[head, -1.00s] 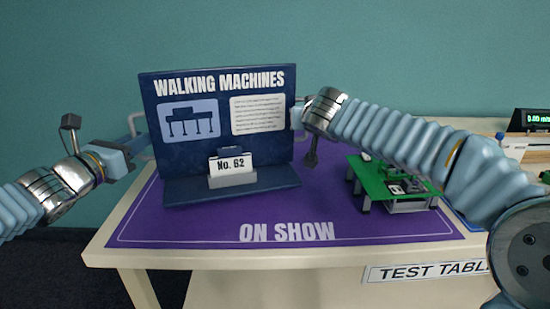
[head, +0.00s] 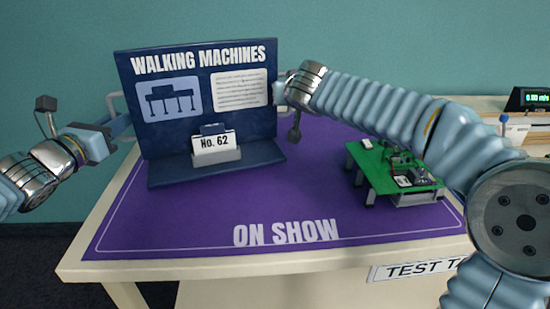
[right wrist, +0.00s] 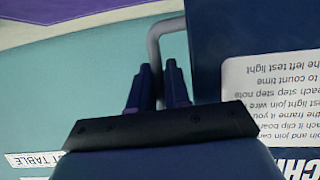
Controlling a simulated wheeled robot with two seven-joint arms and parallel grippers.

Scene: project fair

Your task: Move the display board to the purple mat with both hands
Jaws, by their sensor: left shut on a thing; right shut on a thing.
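The dark blue display board (head: 196,115), titled "WALKING MACHINES", is upright over the left part of the purple mat (head: 300,205). A "No. 62" card (head: 216,146) stands on its base. I cannot tell whether the base touches the mat. My left gripper (head: 116,128) is shut on the board's left grey handle (head: 118,103). My right gripper (head: 281,92) is at the board's right edge. In the right wrist view, its dark fingers (right wrist: 159,82) are shut on the right grey handle (right wrist: 152,45).
A green-topped model on legs (head: 392,168) stands on the mat's right side, below my right forearm. A device with a green display (head: 530,98) is at the far right. The mat's front, around "ON SHOW", is clear. The pale table's front edge (head: 190,270) is near.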

